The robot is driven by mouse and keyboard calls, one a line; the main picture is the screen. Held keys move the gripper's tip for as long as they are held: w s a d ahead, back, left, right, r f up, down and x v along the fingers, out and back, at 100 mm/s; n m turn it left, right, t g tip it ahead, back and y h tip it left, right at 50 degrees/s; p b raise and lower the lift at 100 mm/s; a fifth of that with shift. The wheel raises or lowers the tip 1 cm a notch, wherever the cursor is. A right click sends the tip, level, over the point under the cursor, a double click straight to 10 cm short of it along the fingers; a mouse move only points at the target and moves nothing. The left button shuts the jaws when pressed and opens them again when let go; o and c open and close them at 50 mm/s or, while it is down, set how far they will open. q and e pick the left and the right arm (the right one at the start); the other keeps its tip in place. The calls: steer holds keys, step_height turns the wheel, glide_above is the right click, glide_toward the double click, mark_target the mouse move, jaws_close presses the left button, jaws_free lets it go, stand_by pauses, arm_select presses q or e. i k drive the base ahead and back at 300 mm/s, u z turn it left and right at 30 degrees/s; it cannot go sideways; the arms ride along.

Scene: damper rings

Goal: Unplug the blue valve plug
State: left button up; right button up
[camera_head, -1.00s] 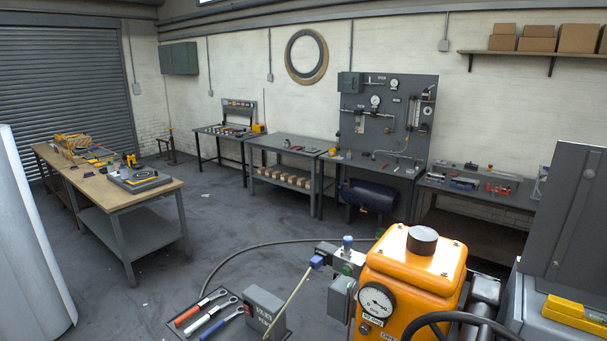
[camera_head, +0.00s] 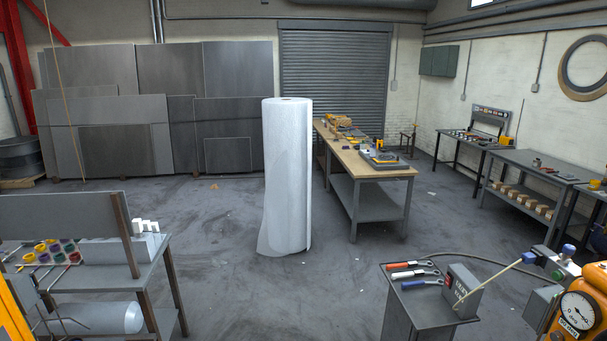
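A blue plug (camera_head: 528,258) sits at the lower right, at the upper end of a pale cable (camera_head: 492,283). It appears to be seated against the grey valve block (camera_head: 550,262) beside the orange machine (camera_head: 599,290); the exact fit is too small to tell. A separate blue knob (camera_head: 568,250) stands on top of the block. The cable slants down left to a grey box (camera_head: 463,290) on a small stand (camera_head: 425,312). Neither of my grippers shows in this view.
Hand tools (camera_head: 415,274) lie on the small stand. A tall white roll (camera_head: 287,180) stands mid-floor, left of a long wooden-topped bench (camera_head: 372,178). A cart with coloured parts (camera_head: 160,262) is at the lower left. The floor between is open.

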mark_target(529, 258)
steer(key=u, duration=0.1)
steer(key=i, duration=1.8)
steer(key=z, duration=1.3)
steer(key=i, duration=0.9)
steer(key=z, duration=1.05)
